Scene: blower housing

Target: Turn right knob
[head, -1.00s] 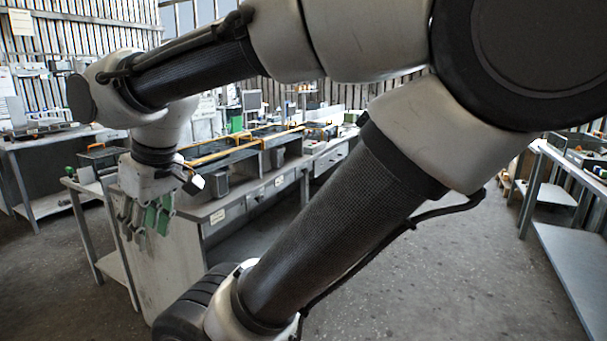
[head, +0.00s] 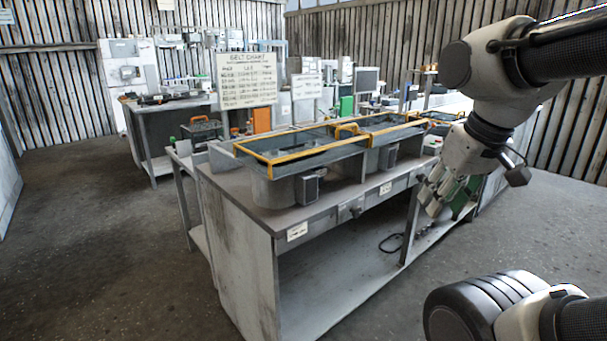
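The workbench (head: 232,205) stands in the middle of the view, with two grey blower housings with yellow-edged frames on top, a left one (head: 275,190) and a right one (head: 383,155). A small grey knob-like fitting (head: 352,209) sits on the bench's front edge below the left housing. Any matching knob farther right is too small to make out beside my gripper. My gripper (head: 436,198) hangs at the right, fingers pointing down and left, near the bench's right front part. It appears empty. I cannot tell how far its fingers are apart.
A white sign headed "BELT" (head: 247,82) stands behind the bench. An orange box (head: 262,120) is at its far side. Another bench (head: 165,122) stands at the back left.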

